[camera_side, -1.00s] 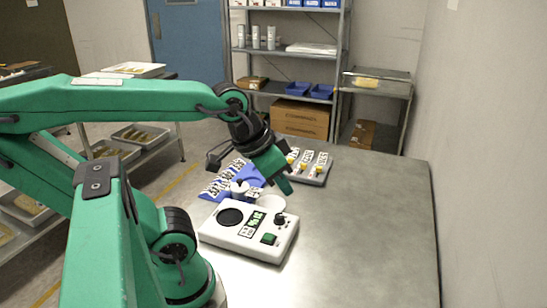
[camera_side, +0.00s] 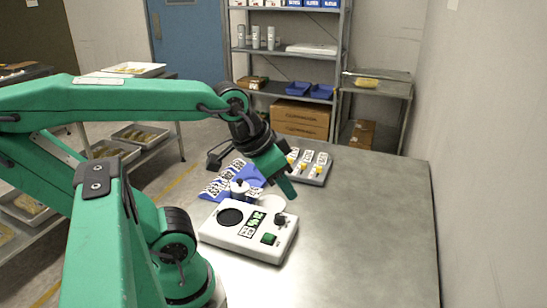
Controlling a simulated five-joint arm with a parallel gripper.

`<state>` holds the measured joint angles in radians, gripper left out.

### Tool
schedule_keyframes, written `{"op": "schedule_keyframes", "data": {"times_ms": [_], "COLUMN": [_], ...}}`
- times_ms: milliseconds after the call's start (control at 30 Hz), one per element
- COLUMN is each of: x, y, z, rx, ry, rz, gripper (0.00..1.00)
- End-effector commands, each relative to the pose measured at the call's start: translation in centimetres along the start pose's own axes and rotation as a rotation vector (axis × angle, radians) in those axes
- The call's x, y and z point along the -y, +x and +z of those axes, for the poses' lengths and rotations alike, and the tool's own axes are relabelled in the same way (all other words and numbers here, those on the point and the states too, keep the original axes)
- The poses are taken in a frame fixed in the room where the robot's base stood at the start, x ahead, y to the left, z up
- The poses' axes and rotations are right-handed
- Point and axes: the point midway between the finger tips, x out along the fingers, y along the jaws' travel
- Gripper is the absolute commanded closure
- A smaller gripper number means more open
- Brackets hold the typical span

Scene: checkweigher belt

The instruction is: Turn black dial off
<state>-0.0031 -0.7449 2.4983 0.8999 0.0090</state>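A white control box (camera_side: 222,243) lies on the metal table, with a round black disc (camera_side: 230,217) at its left, a display panel in the middle and a green square button (camera_side: 269,239) at the front right. The small black dial (camera_side: 281,220) sits at the box's right rear; its exact setting is too small to read. My green gripper (camera_side: 287,190) points down and to the right, above and behind the dial, apart from it. Its fingers show edge-on, so I cannot tell whether they are open or shut. Nothing is visible in it.
Behind the box are a white-topped container (camera_side: 239,188), a blue piece with printed labels (camera_side: 222,182) and a white round plate (camera_side: 271,203). A grey tray (camera_side: 318,176) with yellow-marked items stands farther back. The table's right side (camera_side: 375,230) is clear.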

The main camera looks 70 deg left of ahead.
Motion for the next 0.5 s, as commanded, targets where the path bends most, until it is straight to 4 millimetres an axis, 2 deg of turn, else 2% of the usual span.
{"op": "schedule_keyframes", "data": {"times_ms": [33, 100, 267, 500], "x": [0.1, 0.3, 1.3, 3.9], "y": [0.1, 0.3, 1.4, 4.0], "z": [-0.1, -0.2, -0.6, -1.4], "rx": [0.005, 0.016, 0.063, 0.173], "ry": [0.005, 0.021, 0.089, 0.255], "rz": [-0.002, -0.006, -0.020, -0.025], "gripper": [0.61, 0.50, 0.50, 0.50]}}
